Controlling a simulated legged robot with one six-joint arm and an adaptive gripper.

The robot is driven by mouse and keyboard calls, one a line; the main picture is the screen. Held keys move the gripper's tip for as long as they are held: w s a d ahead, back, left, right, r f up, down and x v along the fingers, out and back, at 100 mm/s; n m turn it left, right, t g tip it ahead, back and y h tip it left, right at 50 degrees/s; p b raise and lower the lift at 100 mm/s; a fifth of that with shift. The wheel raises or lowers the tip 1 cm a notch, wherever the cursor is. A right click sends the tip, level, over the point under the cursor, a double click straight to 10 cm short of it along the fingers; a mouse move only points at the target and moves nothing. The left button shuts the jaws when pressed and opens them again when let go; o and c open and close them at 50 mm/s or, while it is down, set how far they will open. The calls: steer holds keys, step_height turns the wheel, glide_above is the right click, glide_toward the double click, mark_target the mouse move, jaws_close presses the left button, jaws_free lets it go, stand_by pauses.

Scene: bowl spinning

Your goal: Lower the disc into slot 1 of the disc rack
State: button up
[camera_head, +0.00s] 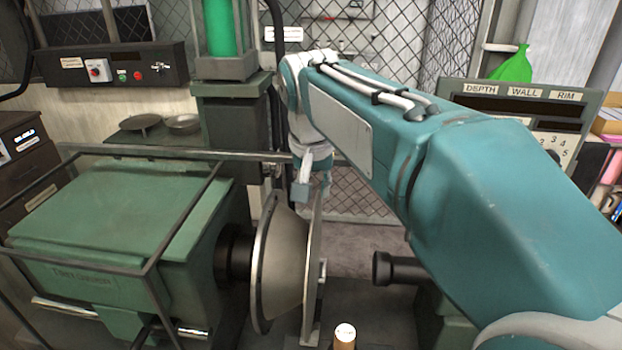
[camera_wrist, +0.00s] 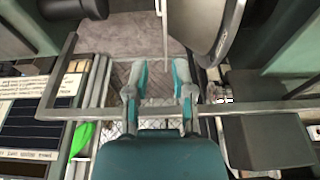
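No disc is in my gripper. My gripper (camera_wrist: 160,70) shows in the wrist view with its two fingers apart and nothing between them. In the head view my gripper (camera_head: 308,185) hangs below my wrist, partly hidden, just above a pale metal bowl-shaped piece (camera_head: 283,258). That piece stands on edge at the spindle of a green machine. I cannot make out a disc rack or slot 1 in either view.
A guard bar (camera_wrist: 90,112) crosses under my gripper in the wrist view. The green machine (camera_head: 120,230) fills the left. Two shallow dishes (camera_head: 140,122) sit on a dark shelf behind it. A DEPTH, WALL, RIM panel (camera_head: 520,98) stands at the right.

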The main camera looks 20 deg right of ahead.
mark_target(312, 224)
steer(key=x, duration=0.7)
steer(key=shift+a, duration=0.25)
steer(key=shift+a, duration=0.2)
steer(key=shift+d, duration=0.2)
steer(key=shift+x, duration=1.75)
stand_by(0.8)
jaws_close()
stand_by(0.4)
